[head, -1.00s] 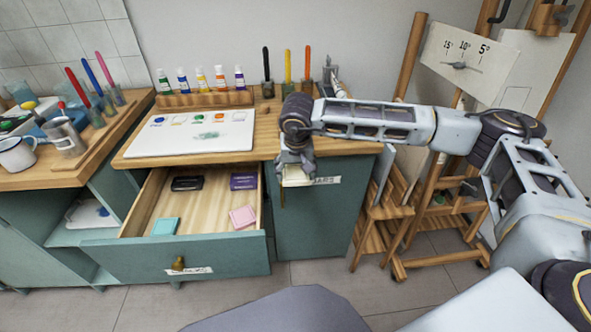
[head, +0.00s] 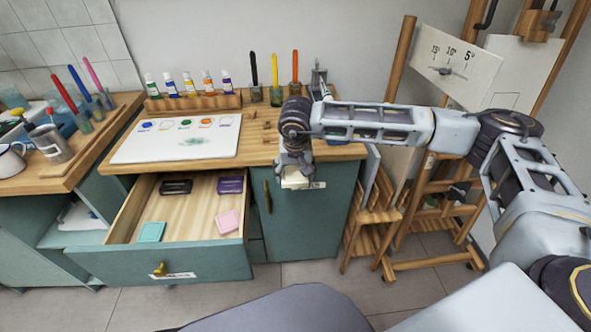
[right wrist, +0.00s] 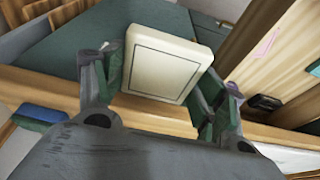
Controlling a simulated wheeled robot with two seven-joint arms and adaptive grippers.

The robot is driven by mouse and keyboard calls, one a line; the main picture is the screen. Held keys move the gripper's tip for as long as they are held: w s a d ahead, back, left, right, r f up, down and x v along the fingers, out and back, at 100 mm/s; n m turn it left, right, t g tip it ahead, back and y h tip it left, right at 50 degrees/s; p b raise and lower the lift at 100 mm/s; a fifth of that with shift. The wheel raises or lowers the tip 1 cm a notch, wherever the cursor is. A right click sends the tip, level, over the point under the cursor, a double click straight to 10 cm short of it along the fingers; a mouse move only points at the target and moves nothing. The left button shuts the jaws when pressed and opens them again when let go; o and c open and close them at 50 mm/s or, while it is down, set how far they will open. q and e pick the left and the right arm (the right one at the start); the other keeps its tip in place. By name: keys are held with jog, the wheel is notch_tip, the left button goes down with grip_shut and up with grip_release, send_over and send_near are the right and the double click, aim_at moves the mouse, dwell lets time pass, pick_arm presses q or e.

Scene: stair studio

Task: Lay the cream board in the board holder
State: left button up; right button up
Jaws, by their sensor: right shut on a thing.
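My right gripper (head: 294,166) is shut on the cream board (head: 295,180), in front of the teal cabinet door below the worktop's front edge. In the right wrist view, the cream board (right wrist: 165,58) is a pale slab with a thin dark outline, between the fingers of my right gripper (right wrist: 160,85). The fingers hide part of it in the head view. I cannot tell for certain which thing is the board holder; a slotted wooden rack (head: 378,205) stands right of the cabinet. My left gripper is not in view.
An open drawer (head: 150,262) juts out left of the gripper, with small coloured blocks inside. A white palette sheet (head: 180,150), paint tubes and brushes stand on the worktop (head: 250,150). A wooden easel (head: 430,200) stands at the right.

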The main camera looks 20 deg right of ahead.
aim_at(290, 174)
jog(key=shift+p+v, duration=0.75)
jog(key=shift+p, duration=0.15)
jog(key=a+r+p, duration=0.1)
jog(key=p, duration=0.1)
jog(key=shift+a+r+p, duration=0.15)
jog(key=shift+r+p, duration=0.2)
jog(key=shift+r, duration=0.05)
jog(key=shift+a+r+p, duration=0.35)
jog(key=shift+r+p, duration=0.4)
jog(key=shift+p, duration=0.25)
jog(key=shift+w+a+r+p, duration=0.1)
jog(key=shift+a+r+p, duration=0.3)
jog(key=shift+r+p, duration=0.45)
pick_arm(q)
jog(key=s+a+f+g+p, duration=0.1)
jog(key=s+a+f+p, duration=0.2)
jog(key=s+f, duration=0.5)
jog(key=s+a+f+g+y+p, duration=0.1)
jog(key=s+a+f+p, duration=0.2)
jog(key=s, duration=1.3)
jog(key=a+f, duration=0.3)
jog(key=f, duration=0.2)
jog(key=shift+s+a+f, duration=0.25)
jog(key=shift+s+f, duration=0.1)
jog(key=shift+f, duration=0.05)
pick_arm(e)
jog(key=w+r, duration=0.5)
jog(key=r, duration=0.1)
jog(key=shift+w+r, duration=0.2)
jog(key=shift+w, duration=0.2)
